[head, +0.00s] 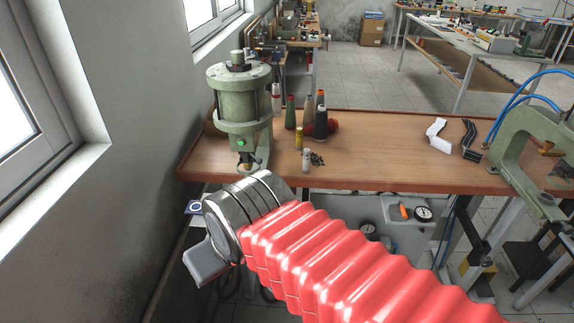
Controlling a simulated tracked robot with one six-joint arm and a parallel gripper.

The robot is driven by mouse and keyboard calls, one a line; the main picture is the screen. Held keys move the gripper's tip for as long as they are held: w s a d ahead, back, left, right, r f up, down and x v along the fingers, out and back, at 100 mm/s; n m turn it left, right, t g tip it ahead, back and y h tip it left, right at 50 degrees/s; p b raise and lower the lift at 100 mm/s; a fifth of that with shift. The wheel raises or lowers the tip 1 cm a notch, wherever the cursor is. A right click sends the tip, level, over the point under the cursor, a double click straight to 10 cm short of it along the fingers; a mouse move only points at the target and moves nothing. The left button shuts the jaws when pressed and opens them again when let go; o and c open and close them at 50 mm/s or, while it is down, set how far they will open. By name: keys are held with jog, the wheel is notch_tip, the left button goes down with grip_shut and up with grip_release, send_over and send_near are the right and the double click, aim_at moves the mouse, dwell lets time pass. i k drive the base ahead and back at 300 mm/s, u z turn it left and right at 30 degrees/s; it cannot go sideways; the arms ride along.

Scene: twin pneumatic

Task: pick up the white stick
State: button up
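A white bent strip (437,137) lies on the right part of the wooden workbench (380,170), left of a black bent strip (467,136). A small white upright cylinder (306,160) stands near the bench's front edge. I cannot tell which of these is the white stick. My arm, in a red ribbed sleeve with a metal collar, reaches in from the lower right. At its end a grey part of my gripper (206,262) shows, in front of and below the bench's left end, apart from both white things. Its fingers cannot be made out.
A green pneumatic press (242,115) stands at the bench's left end, and a green frame (528,150) with blue hoses at the right. Several thread cones (320,121) stand behind a yellow spool (298,138). The middle of the bench is clear. A wall with windows is close at left.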

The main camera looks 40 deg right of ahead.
aim_at(306, 152)
jog(key=u, duration=1.05)
jog(key=k, duration=0.9)
jog(key=z, duration=0.9)
jog(key=i, duration=1)
jog(key=z, duration=0.05)
